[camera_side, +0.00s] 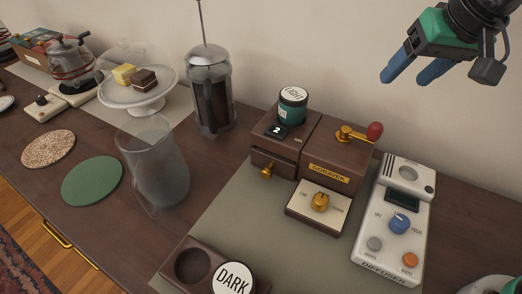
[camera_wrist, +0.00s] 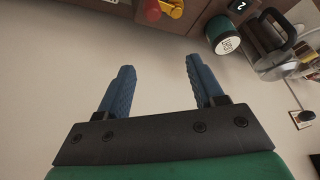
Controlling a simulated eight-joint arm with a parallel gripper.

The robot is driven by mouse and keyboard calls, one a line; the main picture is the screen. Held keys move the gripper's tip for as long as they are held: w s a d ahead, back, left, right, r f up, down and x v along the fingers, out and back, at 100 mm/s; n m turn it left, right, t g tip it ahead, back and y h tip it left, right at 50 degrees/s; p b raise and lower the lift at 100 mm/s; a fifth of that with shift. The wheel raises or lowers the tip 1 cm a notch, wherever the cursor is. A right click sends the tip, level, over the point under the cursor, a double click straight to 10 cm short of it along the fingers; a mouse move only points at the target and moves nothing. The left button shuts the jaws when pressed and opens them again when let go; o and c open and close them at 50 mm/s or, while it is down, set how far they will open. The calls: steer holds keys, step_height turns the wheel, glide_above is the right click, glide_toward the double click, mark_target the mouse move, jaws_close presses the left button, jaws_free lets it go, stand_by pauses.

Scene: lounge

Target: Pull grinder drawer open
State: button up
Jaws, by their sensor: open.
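The grinder (camera_side: 333,147) is a brown wooden box with a brass crank (camera_side: 352,134) and red knob on top. Its left part carries the drawer (camera_side: 275,158), which has a small brass knob (camera_side: 267,171) and looks closed. My gripper (camera_side: 402,80) has blue fingers and a green body, and is open and empty. It hangs in the air at the upper right, above and apart from the grinder. In the wrist view my gripper (camera_wrist: 160,66) points at bare wall or surface, with the crank (camera_wrist: 165,9) at the top edge. The drawer knob is not visible there.
A LIGHT canister (camera_side: 292,106) stands on the grinder's left part. A dial box (camera_side: 319,205) is in front, a white diffuser unit (camera_side: 396,222) to the right. A French press (camera_side: 210,95) and glass jug (camera_side: 155,165) stand left. The grey mat (camera_side: 225,222) is clear before the drawer.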

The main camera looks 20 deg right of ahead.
steer(key=w+a+m+g+h, duration=0.1)
steer(key=w+a+m+g, duration=0.15)
steer(key=a, duration=0.65)
steer(key=m+h, duration=0.2)
steer(key=m, duration=0.2)
glide_above(265, 172)
steer(key=s+a, duration=0.2)
step_height(265, 172, down, 14)
steer(key=shift+t, duration=0.25)
steer(key=x, duration=0.5)
steer(key=shift+w+d+f, duration=0.1)
steer(key=shift+w+d, duration=0.05)
steer(key=shift+d+f, duration=0.1)
steer(key=shift+f, duration=0.2)
jaws_close()
